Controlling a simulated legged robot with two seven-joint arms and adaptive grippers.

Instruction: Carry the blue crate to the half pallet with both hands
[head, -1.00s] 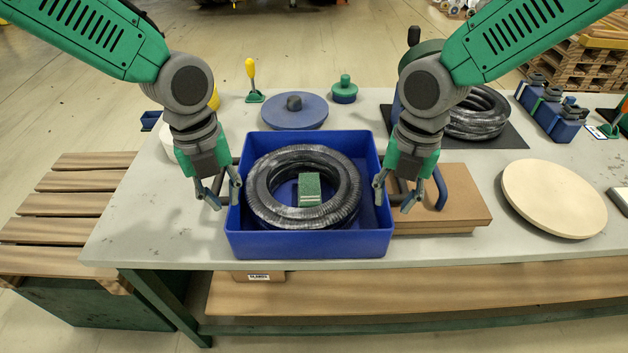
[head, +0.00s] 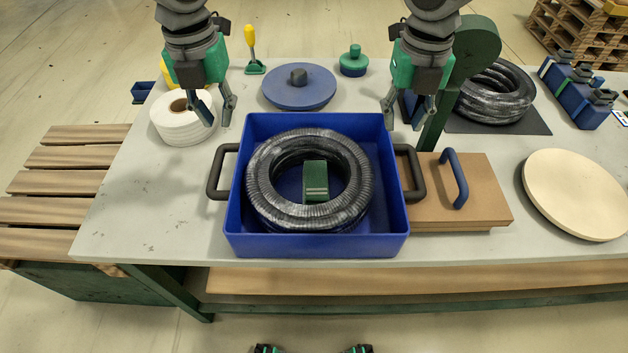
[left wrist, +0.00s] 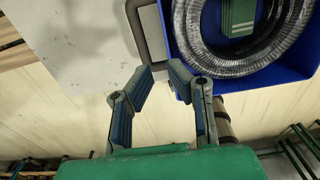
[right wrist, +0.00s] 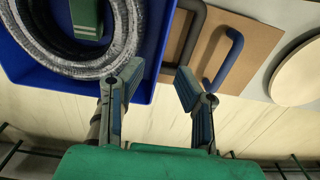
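The blue crate (head: 318,246) stands on the grey table near its front edge. It holds a black ribbed hose coil (head: 262,203) with a green box (head: 315,178) in the coil's middle. Its dark left handle (head: 213,172) and right handle (head: 418,175) are both bare. My left gripper (head: 216,113) is open and empty, above and beyond the left handle. My right gripper (head: 402,117) is open and empty, above and beyond the right handle. Both wrist views show parted fingers with nothing between them. A slatted wooden pallet (head: 62,188), likely the half pallet, stands left of the table.
A brown board (head: 478,195) with a blue handle (head: 453,178) lies close against the crate's right side. A white roll (head: 180,128) stands behind left, a blue disc (head: 298,92) behind. A pale round disc (head: 575,195) lies right. The table's front left (head: 140,215) is clear.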

